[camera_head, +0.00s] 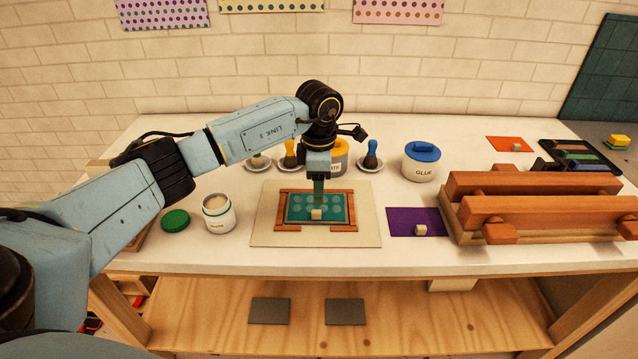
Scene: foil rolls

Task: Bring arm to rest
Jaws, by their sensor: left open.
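My left arm comes in from the left and reaches over the middle of the white table (420,256). My left gripper (319,200) points down over a teal patterned panel (297,212) set in a reddish-brown wooden frame (284,228). The frame lies on a beige board (262,234). A small pale cube (316,214) is on the panel, just below or in front of the gripper tips. I cannot tell whether the tips touch it. The gripper is open. My right gripper is not in view.
An open white jar (219,217) and a green lid (175,220) stand left of the board. A blue-lidded glue pot (421,165) and several brushes on dishes stand behind. A purple sheet (408,222) with a cube and a large wooden press (540,212) are on the right.

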